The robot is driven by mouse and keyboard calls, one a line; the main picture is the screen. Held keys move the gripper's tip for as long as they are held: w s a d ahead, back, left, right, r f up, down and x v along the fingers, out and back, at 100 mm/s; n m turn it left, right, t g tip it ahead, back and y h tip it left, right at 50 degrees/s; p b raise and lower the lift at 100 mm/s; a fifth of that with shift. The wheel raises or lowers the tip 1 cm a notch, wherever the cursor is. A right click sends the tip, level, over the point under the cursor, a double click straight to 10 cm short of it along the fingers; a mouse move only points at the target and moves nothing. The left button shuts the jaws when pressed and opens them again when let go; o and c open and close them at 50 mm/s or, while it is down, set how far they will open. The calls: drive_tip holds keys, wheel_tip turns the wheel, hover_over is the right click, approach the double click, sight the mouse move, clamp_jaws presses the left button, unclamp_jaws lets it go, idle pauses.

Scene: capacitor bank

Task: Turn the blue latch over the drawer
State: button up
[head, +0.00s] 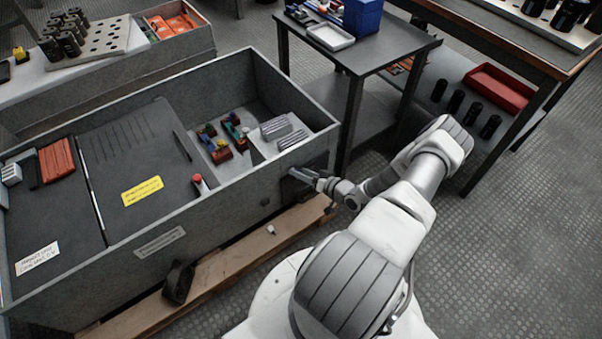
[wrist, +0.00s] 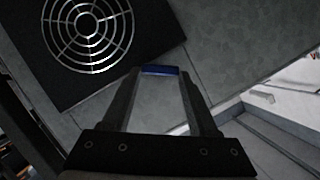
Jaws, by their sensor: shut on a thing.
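The blue latch (wrist: 160,70) shows in the wrist view as a short blue bar between my fingertips, on or close against a grey metal panel. My gripper (wrist: 160,74) is shut on it, one dark finger at each end of the bar. In the head view my gripper (head: 293,173) reaches the right end of the grey cabinet's front wall, and the latch is too small or hidden there to make out. I cannot make out the drawer's outline in either view.
A round fan grille (wrist: 86,30) on a dark plate lies left of my fingers. The open grey cabinet (head: 160,241) stands on a wooden pallet (head: 225,262). A dark side table (head: 395,55) stands behind my arm. Floor at the right (head: 520,240) is clear.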

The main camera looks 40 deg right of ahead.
drive_tip(key=m+t+y, duration=0.1)
drive_tip(key=m, duration=0.2)
drive_tip(key=f+m+y, duration=0.1)
drive_tip(key=m, duration=0.2)
drive_tip(key=m+t+y, duration=0.1)
drive_tip(key=m, duration=0.1)
drive_tip(key=shift+d+f+m+t+y, duration=0.15)
drive_tip(key=shift+d+m+t+y, duration=0.15)
drive_tip(key=shift+d+m+y, duration=0.1)
idle(0.5)
drive_tip(key=o, duration=1.4)
drive_tip(key=shift+s, duration=0.2)
